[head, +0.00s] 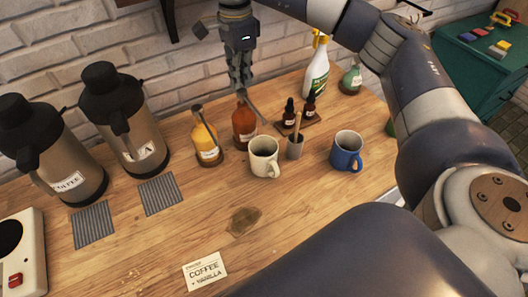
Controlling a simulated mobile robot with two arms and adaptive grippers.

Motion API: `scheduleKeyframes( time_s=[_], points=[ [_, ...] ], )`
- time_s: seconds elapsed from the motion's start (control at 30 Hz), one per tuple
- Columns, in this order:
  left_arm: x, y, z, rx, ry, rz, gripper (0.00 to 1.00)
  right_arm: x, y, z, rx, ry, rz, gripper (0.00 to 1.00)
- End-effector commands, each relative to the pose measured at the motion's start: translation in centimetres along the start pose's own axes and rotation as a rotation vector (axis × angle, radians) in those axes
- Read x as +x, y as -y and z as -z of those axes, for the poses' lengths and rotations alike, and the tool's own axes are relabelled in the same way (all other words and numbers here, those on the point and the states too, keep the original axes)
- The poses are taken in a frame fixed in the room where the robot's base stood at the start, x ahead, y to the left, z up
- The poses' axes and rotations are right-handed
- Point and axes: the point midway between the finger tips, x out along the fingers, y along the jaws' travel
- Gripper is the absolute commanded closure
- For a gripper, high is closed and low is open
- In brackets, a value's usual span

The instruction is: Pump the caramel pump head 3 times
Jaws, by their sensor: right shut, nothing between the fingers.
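Two pump bottles stand near the wall. One is amber-brown (243,123), the other yellow (206,145). Their labels are too small to read; the amber-brown one looks caramel-coloured. My right gripper (240,86) points down with its fingers shut and empty, right over the top of the amber-brown bottle. The fingers partly hide its pump head, and I cannot tell whether they touch it. The yellow bottle's dark pump head shows clear of the gripper. My left gripper is not in view.
A cream mug (264,158) stands close in front of the bottles. Two dispensers (129,120) stand left. A coffee-vanilla card (205,271) lies on the open front counter.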

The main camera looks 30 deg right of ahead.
Motion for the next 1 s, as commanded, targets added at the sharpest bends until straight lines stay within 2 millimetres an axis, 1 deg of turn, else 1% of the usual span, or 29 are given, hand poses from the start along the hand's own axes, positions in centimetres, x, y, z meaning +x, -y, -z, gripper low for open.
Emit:
scheduleKeyframes(
  time_s=[0.23, 0.33, 0.83, 0.9, 1.0],
  points=[
    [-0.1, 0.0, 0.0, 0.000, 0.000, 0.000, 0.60, -0.1, 0.0, 0.0, 0.000, 0.000, 0.001, 1.00],
    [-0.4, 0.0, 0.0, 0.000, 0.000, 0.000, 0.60, -0.6, 0.0, 0.0, 0.000, 0.000, 0.002, 1.00],
    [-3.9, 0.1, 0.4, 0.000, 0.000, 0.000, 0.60, -5.5, 0.0, 0.0, 0.000, 0.000, 0.001, 1.00],
    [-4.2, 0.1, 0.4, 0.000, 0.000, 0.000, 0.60, -6.0, 0.0, 0.0, 0.000, 0.000, 0.001, 1.00],
    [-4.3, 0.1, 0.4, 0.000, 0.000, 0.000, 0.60, -6.1, 0.0, 0.0, 0.000, 0.000, 0.000, 1.00]
  ],
)
